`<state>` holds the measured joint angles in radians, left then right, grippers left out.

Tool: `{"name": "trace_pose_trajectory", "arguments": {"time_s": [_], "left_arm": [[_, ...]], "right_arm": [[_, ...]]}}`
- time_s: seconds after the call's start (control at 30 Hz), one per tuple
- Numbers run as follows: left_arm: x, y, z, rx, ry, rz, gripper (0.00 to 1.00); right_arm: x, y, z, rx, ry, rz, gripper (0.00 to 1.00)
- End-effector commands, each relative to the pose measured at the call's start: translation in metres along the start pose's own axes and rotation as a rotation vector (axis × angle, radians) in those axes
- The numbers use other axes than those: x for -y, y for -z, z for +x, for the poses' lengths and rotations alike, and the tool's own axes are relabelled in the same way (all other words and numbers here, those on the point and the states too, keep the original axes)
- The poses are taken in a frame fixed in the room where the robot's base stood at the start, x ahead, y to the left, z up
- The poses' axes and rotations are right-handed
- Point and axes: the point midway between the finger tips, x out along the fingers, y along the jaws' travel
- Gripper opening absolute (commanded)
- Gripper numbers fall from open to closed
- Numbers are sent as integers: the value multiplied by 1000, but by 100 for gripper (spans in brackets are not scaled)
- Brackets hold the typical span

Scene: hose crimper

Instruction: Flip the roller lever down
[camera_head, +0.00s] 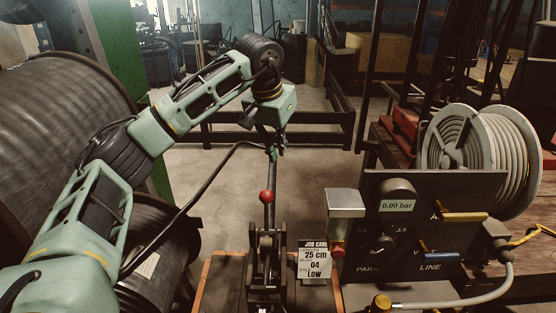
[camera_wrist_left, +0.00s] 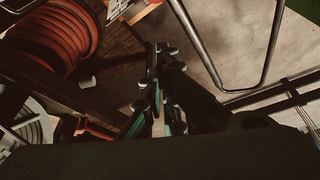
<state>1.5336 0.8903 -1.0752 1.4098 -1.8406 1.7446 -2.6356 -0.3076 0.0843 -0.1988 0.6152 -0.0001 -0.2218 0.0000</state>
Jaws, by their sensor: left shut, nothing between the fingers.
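A dark lever with a red ball knob (camera_head: 267,196) stands close to upright on a black metal mechanism (camera_head: 266,262) at the lower middle of the head view. I take it to be the roller lever. My left gripper (camera_head: 274,155) points down just above the knob in the picture, and its fingers are shut and empty. I cannot tell how far it is from the lever in depth. In the left wrist view the shut fingers (camera_wrist_left: 160,52) show teal pads, and the lever cannot be made out. My right gripper is out of view.
A job card (camera_head: 316,261) stands right of the mechanism. A dark panel (camera_head: 350,235) with a gauge and orange and blue handles is further right, with a hose reel (camera_head: 478,150) behind it. A large cable drum (camera_head: 60,120) fills the left. Bare floor lies behind the lever.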

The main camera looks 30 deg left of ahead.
Motion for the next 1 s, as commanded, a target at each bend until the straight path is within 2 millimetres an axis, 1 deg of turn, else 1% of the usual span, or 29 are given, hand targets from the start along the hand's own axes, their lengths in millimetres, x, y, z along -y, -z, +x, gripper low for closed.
{"name": "trace_pose_trajectory", "arguments": {"time_s": [0.1,0.17,0.2,0.43,0.5,0.7,0.83,1.0], "left_arm": [[1,-2,20,6,2,0,0],[0,-1,33,7,1,0,0],[0,-2,42,7,1,0,0],[0,-2,92,7,1,-1,0],[2,-9,86,0,1,2,0],[1,-30,79,0,0,1,0],[0,-36,77,1,0,0,0],[0,-39,77,0,0,-1,0]], "right_arm": [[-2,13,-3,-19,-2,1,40],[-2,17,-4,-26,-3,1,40],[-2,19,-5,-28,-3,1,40],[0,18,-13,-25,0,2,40],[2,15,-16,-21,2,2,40],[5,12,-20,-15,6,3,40],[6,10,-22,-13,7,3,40],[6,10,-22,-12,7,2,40]]}}
